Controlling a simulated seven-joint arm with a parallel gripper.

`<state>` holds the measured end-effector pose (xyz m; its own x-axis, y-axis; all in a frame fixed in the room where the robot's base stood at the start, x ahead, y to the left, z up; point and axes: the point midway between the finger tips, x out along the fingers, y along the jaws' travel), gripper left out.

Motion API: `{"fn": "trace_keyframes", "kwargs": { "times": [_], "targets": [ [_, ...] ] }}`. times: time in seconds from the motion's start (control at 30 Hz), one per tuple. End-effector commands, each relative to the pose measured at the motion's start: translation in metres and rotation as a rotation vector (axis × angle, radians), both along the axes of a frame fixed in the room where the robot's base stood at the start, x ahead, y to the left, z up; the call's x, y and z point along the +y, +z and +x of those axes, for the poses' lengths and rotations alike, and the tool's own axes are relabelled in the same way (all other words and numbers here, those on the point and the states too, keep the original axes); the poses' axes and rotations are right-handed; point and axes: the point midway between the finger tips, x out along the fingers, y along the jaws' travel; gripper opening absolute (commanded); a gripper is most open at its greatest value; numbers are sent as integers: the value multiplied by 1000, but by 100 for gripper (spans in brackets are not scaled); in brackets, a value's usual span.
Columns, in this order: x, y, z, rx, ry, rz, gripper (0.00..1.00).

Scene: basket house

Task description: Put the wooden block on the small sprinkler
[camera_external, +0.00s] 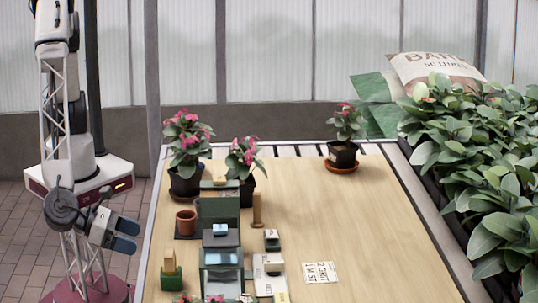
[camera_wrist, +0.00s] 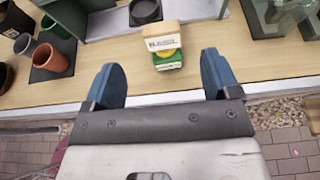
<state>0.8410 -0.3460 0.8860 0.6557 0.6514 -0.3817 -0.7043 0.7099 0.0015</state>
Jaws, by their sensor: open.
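What seems to be the same block (camera_wrist: 163,38), with a printed label, shows in the wrist view above a green and yellow base (camera_wrist: 168,62). My gripper (camera_external: 126,235) is open and empty, left of the table edge. In the wrist view my gripper (camera_wrist: 162,75) has its blue fingers spread, with the block ahead between them and apart from both. I cannot tell which thing is the small sprinkler.
A terracotta pot (camera_external: 186,222) stands on a dark mat behind the block. Green shelving (camera_external: 219,208) and several small items crowd the table's left half. Potted flowers (camera_external: 188,140) stand at the back. The table's right half is mostly clear, with a sign (camera_external: 320,272).

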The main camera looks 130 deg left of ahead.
Motion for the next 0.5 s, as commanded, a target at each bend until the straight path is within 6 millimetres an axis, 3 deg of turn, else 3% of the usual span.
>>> {"fn": "trace_keyframes", "kwargs": {
  "times": [0.27, 0.5],
  "targets": [
    [11, 26, 7, 38, -95, 25, 82],
    [37, 84, 15, 132, -344, 123, 82]
  ]
}}
